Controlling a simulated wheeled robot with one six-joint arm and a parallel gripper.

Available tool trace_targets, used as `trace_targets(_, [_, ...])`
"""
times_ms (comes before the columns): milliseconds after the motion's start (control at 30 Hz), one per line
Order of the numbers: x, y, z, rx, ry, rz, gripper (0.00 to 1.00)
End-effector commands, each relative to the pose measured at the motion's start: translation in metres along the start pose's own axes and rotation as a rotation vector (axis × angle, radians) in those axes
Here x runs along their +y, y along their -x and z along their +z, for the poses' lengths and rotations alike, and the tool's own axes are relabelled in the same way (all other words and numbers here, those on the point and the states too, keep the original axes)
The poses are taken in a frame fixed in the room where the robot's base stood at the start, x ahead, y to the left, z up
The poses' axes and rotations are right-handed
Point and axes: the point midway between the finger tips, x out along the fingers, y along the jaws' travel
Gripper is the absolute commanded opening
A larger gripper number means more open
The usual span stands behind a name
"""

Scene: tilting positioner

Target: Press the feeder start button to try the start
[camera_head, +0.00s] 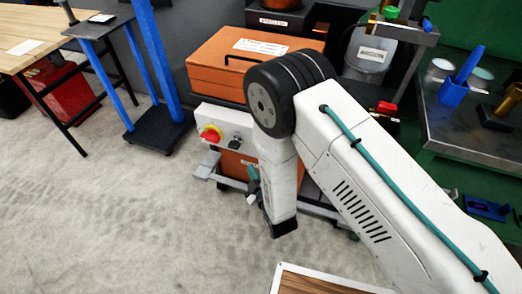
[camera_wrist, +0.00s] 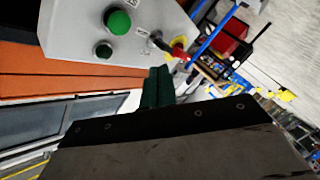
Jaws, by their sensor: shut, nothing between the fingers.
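A pale grey control panel (camera_wrist: 75,35) fills the upper left of the wrist view. In the head view the panel (camera_head: 226,119) shows beside my arm, and both green buttons are hidden.
A red rotary switch on yellow (camera_head: 210,133) sits on the panel's left part; its red knob (camera_wrist: 180,50) shows right of my fingers. An orange cabinet (camera_head: 215,60) stands behind. A blue-legged stand (camera_head: 150,125) is left. The floor in front is clear.

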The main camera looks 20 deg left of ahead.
Motion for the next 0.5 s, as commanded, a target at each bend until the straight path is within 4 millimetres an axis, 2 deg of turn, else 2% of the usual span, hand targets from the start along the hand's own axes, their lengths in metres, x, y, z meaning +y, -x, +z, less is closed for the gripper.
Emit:
trace_targets(33, [-0.010, 0.006, 0.002, 0.017, 0.014, 0.003, 0.00])
trace_targets(133, [-0.018, 0.011, 0.002, 0.040, 0.030, 0.015, 0.00])
trace_targets(500, [-0.019, 0.012, 0.002, 0.046, 0.035, 0.019, 0.00])
